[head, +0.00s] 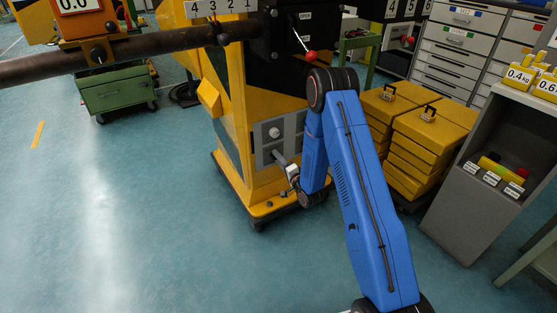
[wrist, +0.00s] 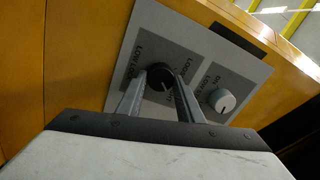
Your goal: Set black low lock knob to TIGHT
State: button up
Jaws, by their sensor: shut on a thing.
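The black low lock knob (wrist: 159,77) sits on a grey plate in the wrist view, with a white pointer line on its face. Small labels are printed around it, but I cannot read them surely, so its setting is unclear. My gripper (wrist: 160,88) is shut on this knob, one finger at each side. In the head view my gripper (head: 283,162) reaches the lower part of the grey panel (head: 272,133) on the yellow post, and the black knob is hidden there. A light grey knob (wrist: 221,100) is right of the black one; it also shows in the head view (head: 274,132).
The yellow post (head: 233,115) stands on a yellow base (head: 262,207). A red-tipped lever (head: 311,56) is above the panel. Yellow cases (head: 425,135) and a grey stand (head: 470,210) are at the right.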

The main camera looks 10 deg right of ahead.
jog(key=shift+f+m, duration=0.1)
jog(key=shift+m, duration=0.5)
jog(key=o, duration=1.1)
jog(key=shift+c, duration=0.2)
jog(key=shift+s+d, duration=0.1)
jog(key=v, duration=1.7)
jog(key=shift+s, duration=0.1)
